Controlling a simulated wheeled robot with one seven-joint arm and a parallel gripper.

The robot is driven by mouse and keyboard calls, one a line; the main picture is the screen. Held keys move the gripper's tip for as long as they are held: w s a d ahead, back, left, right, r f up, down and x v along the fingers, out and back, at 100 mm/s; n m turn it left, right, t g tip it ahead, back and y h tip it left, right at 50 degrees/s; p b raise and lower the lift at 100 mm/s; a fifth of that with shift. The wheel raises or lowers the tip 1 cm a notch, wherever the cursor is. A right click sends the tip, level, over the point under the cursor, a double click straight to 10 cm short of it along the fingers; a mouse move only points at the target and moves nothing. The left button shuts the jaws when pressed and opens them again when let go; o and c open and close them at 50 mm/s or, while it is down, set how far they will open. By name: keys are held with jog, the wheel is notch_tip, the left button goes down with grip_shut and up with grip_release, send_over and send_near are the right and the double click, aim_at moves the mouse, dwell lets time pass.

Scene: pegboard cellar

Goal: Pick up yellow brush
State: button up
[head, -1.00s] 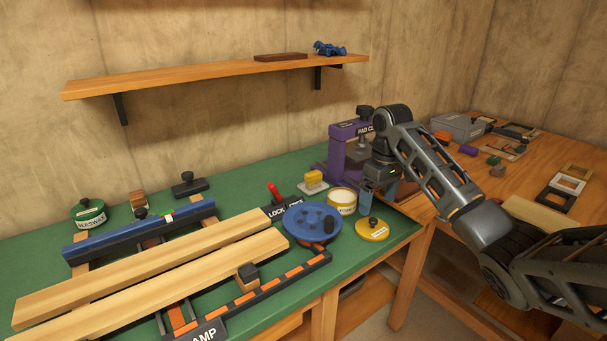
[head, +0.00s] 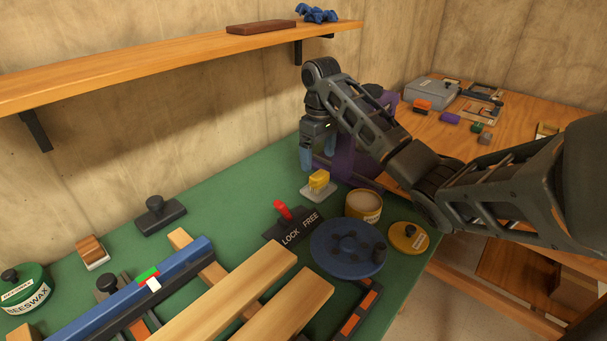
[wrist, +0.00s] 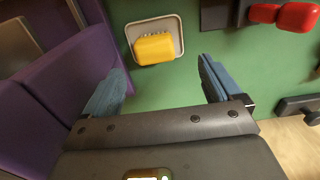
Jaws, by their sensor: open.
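The yellow brush (head: 319,180) sits on a small pale tray (head: 318,193) on the green bench top. In the wrist view the brush (wrist: 154,48) lies on its tray (wrist: 178,24), beyond the fingertips and a little left of the middle of the gap. My gripper (head: 318,160) is open and empty, pointing down above the bench behind the brush. Its two blue fingers also show spread apart in the wrist view (wrist: 160,85). The gripper does not touch the brush.
A purple press (head: 350,165) stands close to the right of my gripper. A red-handled lock lever (head: 283,211), a round tin (head: 363,204), and a blue wheel (head: 347,248) are near the brush. A wooden shelf (head: 180,62) hangs above. Green surface left of the gripper is clear.

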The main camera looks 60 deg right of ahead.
aim_at(320, 174)
jog(key=shift+w+f, duration=0.15)
jog(key=shift+f, duration=0.5)
jog(key=f, duration=0.6)
jog(key=shift+s+d+f+p, duration=0.25)
jog(key=shift+s+d+p, duration=0.05)
jog(key=shift+d+p, duration=0.1)
jog(key=c, duration=1.1)
